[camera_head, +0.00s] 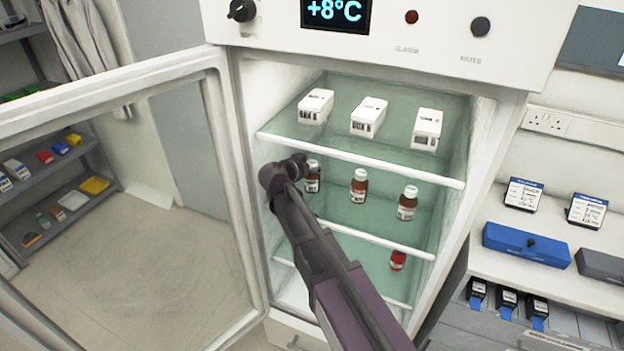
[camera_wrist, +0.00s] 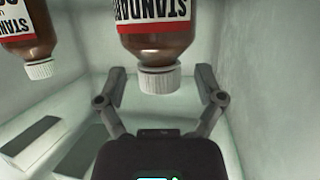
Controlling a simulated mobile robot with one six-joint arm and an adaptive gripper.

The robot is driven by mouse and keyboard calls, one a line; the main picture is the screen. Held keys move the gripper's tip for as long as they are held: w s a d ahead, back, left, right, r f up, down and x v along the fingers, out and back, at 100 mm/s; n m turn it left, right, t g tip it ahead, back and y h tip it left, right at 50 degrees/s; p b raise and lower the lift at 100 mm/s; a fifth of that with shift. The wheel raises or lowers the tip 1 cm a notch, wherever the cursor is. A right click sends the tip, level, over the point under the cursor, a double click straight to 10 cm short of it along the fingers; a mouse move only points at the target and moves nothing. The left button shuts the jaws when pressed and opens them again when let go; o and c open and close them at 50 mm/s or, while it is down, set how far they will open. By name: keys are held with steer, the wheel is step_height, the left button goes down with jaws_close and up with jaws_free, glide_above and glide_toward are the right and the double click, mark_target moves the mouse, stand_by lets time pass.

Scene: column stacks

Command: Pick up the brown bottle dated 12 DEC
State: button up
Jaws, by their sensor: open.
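Three brown bottles with white caps stand on the middle shelf of the open fridge: the left bottle (camera_head: 313,178), the middle bottle (camera_head: 359,187) and the right bottle (camera_head: 407,204). No date can be read on them. My gripper (camera_head: 287,172) is at the left bottle. The wrist view is upside down; there my gripper (camera_wrist: 160,76) is open, one finger on each side of the near bottle's cap (camera_wrist: 159,79), apparently with a gap. That near bottle (camera_wrist: 155,45) has a red and white STANDARD label. A second bottle (camera_wrist: 38,50) shows at the left.
White boxes (camera_head: 368,117) stand on the shelf (camera_head: 350,160) above. A red-labelled item (camera_head: 398,260) is on the shelf below. The fridge door (camera_head: 225,180) stands open at the left. A counter at the right holds a blue case (camera_head: 526,246).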

jaws_close()
stand_by(0.3)
steer(key=shift+r, duration=0.1)
step_height(320, 180, up, 3)
steer(key=p, duration=0.3)
steer(key=s+a+r+p, duration=0.1)
steer(key=s+a, duration=0.1)
steer(key=s, duration=0.5)
steer(key=s+a+p, duration=0.1)
steer(key=s, duration=0.7)
steer(key=shift+s+a+r, duration=0.3)
steer(key=shift+a+r, duration=0.05)
steer(key=shift+r, duration=0.05)
